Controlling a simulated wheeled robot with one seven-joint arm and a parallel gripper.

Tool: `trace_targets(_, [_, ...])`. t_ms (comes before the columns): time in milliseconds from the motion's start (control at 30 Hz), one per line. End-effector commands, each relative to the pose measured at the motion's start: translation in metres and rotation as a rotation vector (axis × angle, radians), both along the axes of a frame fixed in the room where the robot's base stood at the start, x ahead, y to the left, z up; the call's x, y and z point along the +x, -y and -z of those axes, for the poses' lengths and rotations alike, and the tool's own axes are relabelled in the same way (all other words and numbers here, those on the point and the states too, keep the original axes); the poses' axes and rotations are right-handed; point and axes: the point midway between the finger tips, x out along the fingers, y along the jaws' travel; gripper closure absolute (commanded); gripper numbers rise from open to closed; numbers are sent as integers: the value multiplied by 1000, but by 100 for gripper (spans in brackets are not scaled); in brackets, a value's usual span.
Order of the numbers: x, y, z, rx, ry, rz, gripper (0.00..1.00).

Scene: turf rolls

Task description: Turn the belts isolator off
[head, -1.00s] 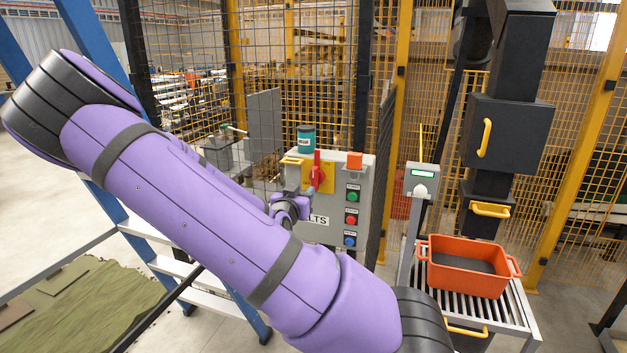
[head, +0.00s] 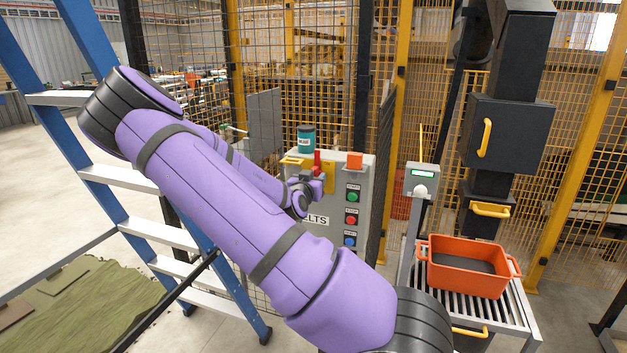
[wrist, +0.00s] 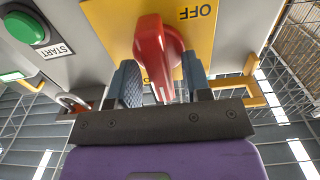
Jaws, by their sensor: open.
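The isolator's red handle (head: 317,158) stands upright on a yellow plate (head: 330,176) on the grey control box. In the wrist view the red handle (wrist: 157,50) lies between the two fingers of my gripper (wrist: 160,68), which is open with a finger on each side. I cannot tell if either finger touches it. "OFF" shows upside down on the yellow plate (wrist: 222,38), beside the handle; another marking behind the handle is mostly hidden. In the head view my gripper (head: 316,184) covers the lower handle.
Green, red and blue buttons (head: 351,218) run down the box's right side. A blue ladder (head: 150,185) stands left, an orange crate (head: 468,284) on rollers right. Mesh fencing is behind.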

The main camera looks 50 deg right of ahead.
Motion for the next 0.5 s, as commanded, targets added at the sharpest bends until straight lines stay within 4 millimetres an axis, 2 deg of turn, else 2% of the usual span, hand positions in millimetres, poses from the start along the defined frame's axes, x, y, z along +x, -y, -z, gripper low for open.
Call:
trace_targets(33, [0, 0, 0, 0, 0, 0, 55])
trace_targets(67, [0, 0, 0, 0, 0, 0, 60])
trace_targets(233, [0, 0, 0, 0, 0, 0, 99])
trace_targets(500, [0, 0, 0, -5, -13, 0, 100])
